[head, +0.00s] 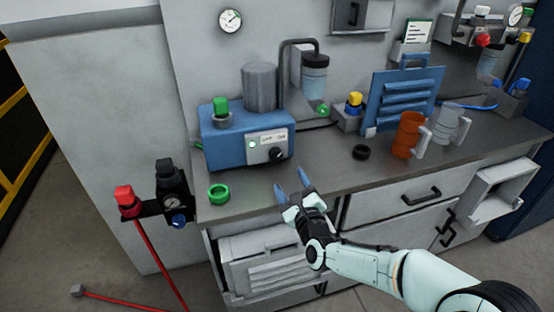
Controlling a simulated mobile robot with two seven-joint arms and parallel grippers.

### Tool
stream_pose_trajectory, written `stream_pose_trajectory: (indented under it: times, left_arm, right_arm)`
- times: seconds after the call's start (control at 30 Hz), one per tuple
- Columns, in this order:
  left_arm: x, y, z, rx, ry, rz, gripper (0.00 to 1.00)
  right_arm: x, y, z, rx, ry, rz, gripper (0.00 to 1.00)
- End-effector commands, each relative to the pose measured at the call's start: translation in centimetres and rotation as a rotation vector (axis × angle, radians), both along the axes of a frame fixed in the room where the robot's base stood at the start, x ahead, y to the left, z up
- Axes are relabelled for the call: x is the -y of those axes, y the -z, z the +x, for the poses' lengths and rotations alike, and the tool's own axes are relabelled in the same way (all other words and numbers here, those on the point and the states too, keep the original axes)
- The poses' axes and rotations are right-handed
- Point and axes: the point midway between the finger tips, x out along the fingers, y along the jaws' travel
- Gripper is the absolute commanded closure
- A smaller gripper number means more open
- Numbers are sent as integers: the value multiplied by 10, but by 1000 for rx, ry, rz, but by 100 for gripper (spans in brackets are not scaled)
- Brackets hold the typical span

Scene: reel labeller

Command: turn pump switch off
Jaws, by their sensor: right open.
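The blue pump box (230,148) stands at the left part of the grey bench, with a grey cylinder (260,86) on or just behind it. The pump switch, a dark knob (277,155), sits on its front face at the lower right of a white label plate (266,139). A small light on the front (253,144) shows green. My right gripper (292,187) is open and empty, in front of and below the knob, near the bench's front edge, apart from the knob. My left gripper is out of view.
A green ring (218,194) lies left of the gripper. A black ring (361,152), an orange mug (409,135) and a clear mug (446,124) stand to the right. A black regulator (172,182) is at the bench's left end. Bench between gripper and black ring is clear.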

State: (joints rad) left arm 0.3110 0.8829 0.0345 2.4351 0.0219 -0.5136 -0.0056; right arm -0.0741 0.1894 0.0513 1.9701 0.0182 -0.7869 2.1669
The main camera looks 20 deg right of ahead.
Motion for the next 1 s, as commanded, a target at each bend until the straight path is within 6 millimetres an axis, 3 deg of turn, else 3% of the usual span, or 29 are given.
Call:
stream_pose_trajectory:
  times: [0.3, 0.5, 0.7, 1.0]
  left_arm:
    - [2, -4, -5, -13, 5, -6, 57]
    - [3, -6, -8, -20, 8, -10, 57]
    - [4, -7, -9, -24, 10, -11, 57]
    - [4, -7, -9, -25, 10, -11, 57]
  right_arm:
    - [-4, 2, 63, -4, -2, -3, 33]
    - [-4, 2, 94, -5, -2, -5, 33]
    - [-5, 2, 110, -4, -2, -4, 33]
    - [-4, 2, 114, -5, -2, -5, 33]
